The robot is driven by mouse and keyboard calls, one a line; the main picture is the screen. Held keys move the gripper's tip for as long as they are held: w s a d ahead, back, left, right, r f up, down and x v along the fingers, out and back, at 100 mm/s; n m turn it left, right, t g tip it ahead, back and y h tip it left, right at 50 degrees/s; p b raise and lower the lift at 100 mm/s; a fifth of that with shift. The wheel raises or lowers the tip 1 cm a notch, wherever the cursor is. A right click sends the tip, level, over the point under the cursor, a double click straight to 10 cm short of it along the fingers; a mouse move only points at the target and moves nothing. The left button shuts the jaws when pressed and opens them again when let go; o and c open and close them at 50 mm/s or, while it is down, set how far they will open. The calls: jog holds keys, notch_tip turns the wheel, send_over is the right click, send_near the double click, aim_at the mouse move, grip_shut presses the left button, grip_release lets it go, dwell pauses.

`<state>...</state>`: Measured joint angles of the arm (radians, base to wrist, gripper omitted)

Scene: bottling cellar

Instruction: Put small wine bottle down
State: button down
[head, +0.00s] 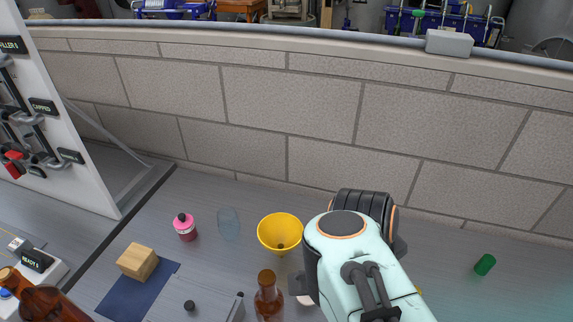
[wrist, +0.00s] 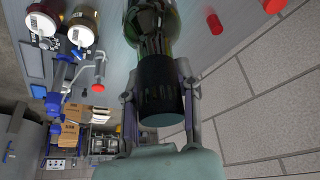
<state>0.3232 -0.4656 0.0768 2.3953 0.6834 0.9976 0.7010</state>
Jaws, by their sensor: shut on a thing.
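The small wine bottle (wrist: 155,28) shows in the wrist view, its greenish glass body cut off by the top edge. Its black neck (wrist: 161,92) points toward my wrist. My gripper (wrist: 160,84) is shut on this neck, one finger on each side. In the head view my pale green arm covers the grip and the held bottle does not show clearly. I cannot tell whether its base touches the table.
A brown bottle (head: 268,299) stands left of my arm, with a yellow funnel (head: 279,232) behind it. A clear glass (head: 228,223), a pink-capped bottle (head: 185,227) and a wooden block (head: 138,261) are farther left. A green cylinder (head: 485,264) lies right. A block wall (head: 320,110) closes the back.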

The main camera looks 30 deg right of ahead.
jog(key=w+d+f, duration=0.7)
jog(key=f, duration=0.4)
jog(key=shift+d+f, duration=0.1)
jog(key=shift+f, duration=0.15)
jog(key=c, duration=0.8)
grip_release()
